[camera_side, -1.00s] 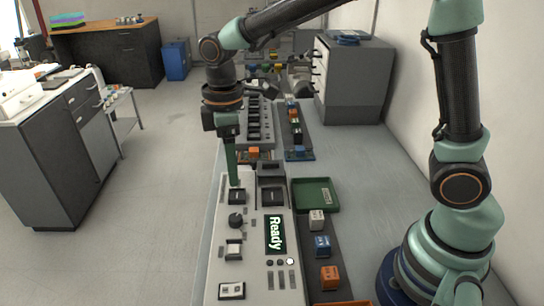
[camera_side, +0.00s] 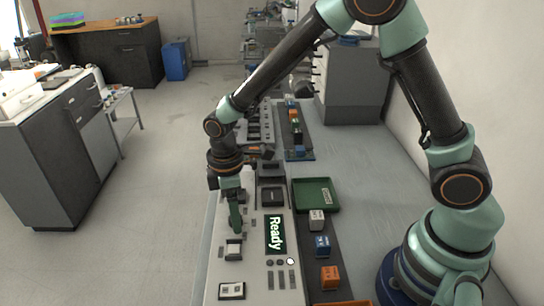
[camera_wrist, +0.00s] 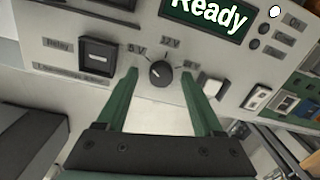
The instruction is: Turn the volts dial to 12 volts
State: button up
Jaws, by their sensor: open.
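The volts dial (camera_wrist: 160,73) is a small round dark knob on the pale panel in the wrist view. Voltage labels stand around it at its left, top and right; the top one looks like 12 V. Its exact pointer direction is too small to tell. My gripper (camera_wrist: 160,76) is open, its two green fingers on either side of the dial with visible gaps. In the side view, my gripper (camera_side: 236,226) points down at the panel and hides the dial. I cannot tell whether the fingertips touch the panel.
The panel (camera_side: 262,222) has a display (camera_side: 275,234) reading "Ready", a white-topped switch (camera_side: 233,249) near my gripper, and small buttons. A green tray (camera_side: 316,195) and several coloured blocks lie to the right. A black relay socket (camera_wrist: 97,54) sits left of the dial.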

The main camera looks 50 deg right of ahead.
jog(key=shift+f, duration=0.15)
grip_shut()
jog(key=shift+m, duration=0.3)
jog(key=m, duration=0.5)
jog(key=shift+w+d+m, duration=0.15)
jog(key=shift+m, duration=0.15)
jog(key=m, duration=0.5)
jog(key=shift+m+t, duration=0.3)
jog(key=shift+t, duration=0.1)
